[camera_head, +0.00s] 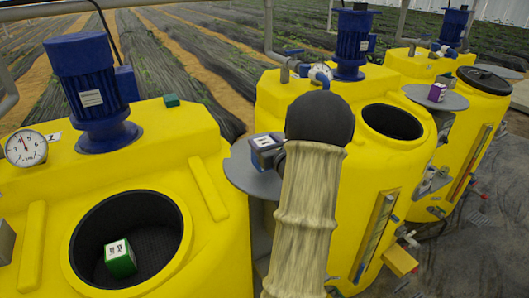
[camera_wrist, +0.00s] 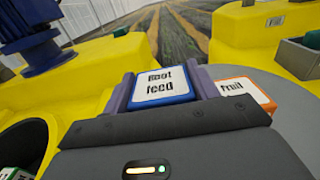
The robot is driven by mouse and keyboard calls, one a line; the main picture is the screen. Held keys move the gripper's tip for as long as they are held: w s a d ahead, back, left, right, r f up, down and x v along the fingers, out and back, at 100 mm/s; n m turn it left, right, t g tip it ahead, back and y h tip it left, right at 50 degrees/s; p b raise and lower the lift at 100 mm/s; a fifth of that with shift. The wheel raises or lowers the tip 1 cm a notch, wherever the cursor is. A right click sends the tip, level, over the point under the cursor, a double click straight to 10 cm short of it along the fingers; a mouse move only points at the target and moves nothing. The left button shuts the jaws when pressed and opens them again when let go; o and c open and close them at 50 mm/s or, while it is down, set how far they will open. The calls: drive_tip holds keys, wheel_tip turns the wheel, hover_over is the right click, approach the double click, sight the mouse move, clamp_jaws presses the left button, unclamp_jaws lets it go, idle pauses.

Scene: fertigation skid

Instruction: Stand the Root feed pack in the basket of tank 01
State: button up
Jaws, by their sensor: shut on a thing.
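In the wrist view, my gripper (camera_wrist: 162,92) is shut on the Root feed pack (camera_wrist: 165,82), a blue block with a white lettered top, between its two purple-grey fingers. The pack is over or on the round grey shelf (camera_wrist: 262,150); I cannot tell if it touches it. In the head view, my arm hides most of the gripper. The left yellow tank has an open round mouth with a dark basket (camera_head: 165,225). A green pack (camera_head: 120,258) with a white top stands inside it. I cannot clearly read a tank number.
An orange "fruit" pack (camera_wrist: 245,92) stands right beside the held pack. Blue motors (camera_head: 92,90) rise from the tanks. The middle tank (camera_head: 392,122) has an open mouth. A purple pack (camera_head: 437,92) stands on another shelf. The left basket has free room beside the green pack.

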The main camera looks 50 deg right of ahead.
wheel_tip(320, 180, down, 4)
drive_tip(key=shift+r+p, duration=0.2)
drive_tip(key=shift+p, duration=0.6)
drive_tip(key=shift+f, duration=0.15)
drive_tip(key=shift+f, duration=0.15)
drive_tip(key=o, duration=0.9)
drive_tip(key=shift+o, duration=0.2)
drive_tip(key=shift+w, duration=0.15)
